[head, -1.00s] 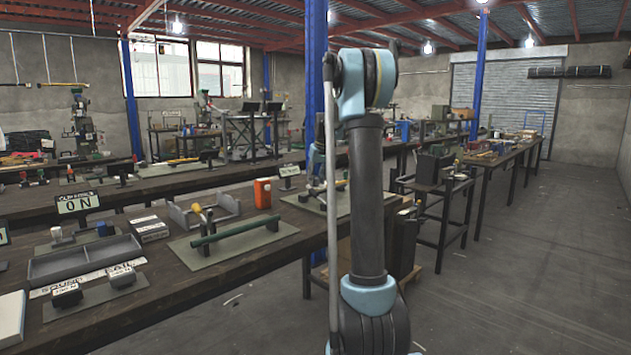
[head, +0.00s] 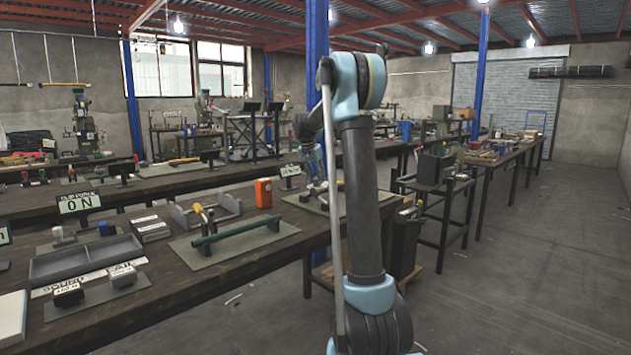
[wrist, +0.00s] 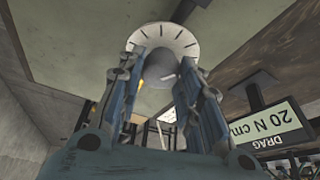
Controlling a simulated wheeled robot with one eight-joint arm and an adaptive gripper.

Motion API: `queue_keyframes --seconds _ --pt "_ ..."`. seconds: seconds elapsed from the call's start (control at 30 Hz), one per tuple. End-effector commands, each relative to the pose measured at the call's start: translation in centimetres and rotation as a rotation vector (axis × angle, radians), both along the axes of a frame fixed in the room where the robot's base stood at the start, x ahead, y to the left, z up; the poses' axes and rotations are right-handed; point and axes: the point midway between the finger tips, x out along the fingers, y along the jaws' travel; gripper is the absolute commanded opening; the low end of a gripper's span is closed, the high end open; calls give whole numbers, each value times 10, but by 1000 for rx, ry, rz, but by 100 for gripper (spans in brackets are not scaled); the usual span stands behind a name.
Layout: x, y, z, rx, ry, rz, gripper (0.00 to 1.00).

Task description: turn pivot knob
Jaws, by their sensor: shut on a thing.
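In the wrist view a grey round knob (wrist: 160,70) sits in front of a white dial (wrist: 165,37) with dark tick marks. My gripper (wrist: 161,63) has its blue fingers on both sides of the knob and is shut on it. In the head view my gripper (head: 317,183) is low over the green plate (head: 302,199) at the bench's right end, partly hidden by my arm. The knob is too small and covered to make out there.
A sign reading "DRAG 20 N cm" (wrist: 268,122) stands close to the right of my gripper in the wrist view. In the head view an orange box (head: 263,192) stands left of the plate, and a green bar fixture (head: 232,231) lies nearer. The floor at right is clear.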

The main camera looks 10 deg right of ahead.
Motion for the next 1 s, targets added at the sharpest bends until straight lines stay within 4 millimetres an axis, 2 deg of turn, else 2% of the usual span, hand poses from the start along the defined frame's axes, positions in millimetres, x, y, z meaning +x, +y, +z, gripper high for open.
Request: queue_keyframes --seconds 0.5,1.0 --pt "2 2 0 0 1 -404 9" --pt "2 2 0 1 0 -527 9"
